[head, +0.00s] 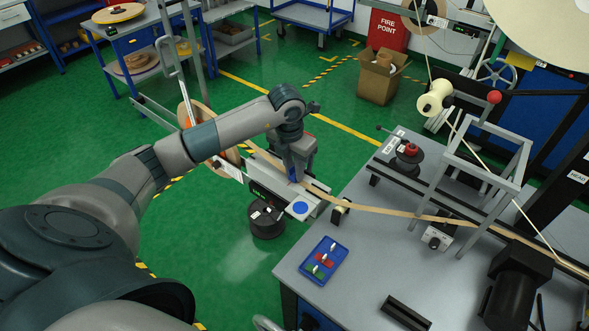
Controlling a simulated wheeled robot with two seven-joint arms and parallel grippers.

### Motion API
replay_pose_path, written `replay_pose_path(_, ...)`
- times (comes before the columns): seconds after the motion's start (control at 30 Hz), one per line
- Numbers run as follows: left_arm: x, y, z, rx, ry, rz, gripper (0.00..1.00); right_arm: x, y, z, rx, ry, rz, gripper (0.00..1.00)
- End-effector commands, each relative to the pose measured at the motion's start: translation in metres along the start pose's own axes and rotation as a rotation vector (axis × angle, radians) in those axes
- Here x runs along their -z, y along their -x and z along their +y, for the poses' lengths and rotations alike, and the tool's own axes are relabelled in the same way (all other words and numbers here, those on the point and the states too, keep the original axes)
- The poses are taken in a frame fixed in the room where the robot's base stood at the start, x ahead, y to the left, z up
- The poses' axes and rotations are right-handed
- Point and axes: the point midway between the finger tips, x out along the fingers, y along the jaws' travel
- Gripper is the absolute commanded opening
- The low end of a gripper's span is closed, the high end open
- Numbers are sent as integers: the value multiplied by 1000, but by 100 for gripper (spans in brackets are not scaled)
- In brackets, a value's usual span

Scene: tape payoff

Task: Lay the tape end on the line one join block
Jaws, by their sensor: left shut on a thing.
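My left gripper (294,174) points down, shut on the tan tape (268,158) beside a grey block with a blue disc (300,208). The tape comes from a tan reel (200,125) on the left, partly hidden behind my left arm. A tan strip (385,210) also runs right from the gripper, across the bench and under a grey frame. I cannot tell whether it is one piece with the tape at the gripper. A small labelled block (437,237) sits by the strip below the frame; I cannot tell which block is line one's join block. My right gripper is not in view.
The bench (355,275) carries a blue tray (324,259) with small coloured items, a black bar (406,313) and a red-topped knob (410,150). A black round weight (266,220) is below the block. A cardboard box (382,76) stands on the green floor behind.

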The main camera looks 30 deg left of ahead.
Motion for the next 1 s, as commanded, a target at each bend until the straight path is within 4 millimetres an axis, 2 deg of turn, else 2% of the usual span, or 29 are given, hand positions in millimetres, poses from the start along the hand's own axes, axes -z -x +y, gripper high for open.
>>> replay_pose_path(0.17, 0, 0, 0, 0, 0, 0, 0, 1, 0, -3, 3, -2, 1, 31)
replay_pose_path(0.2, 0, 0, 0, 0, 0, 0, 22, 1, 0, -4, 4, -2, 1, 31)
replay_pose_path(0.3, 0, 0, 0, 0, 0, 0, 41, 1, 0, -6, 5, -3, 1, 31)
replay_pose_path(0.73, -1, 4, 0, 0, 1, -2, 41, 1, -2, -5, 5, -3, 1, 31)
replay_pose_path(0.87, -1, 14, 0, 1, 0, -2, 41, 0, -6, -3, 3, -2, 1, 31)
replay_pose_path(1.0, -1, 32, 1, -1, -1, -5, 41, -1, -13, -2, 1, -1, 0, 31)
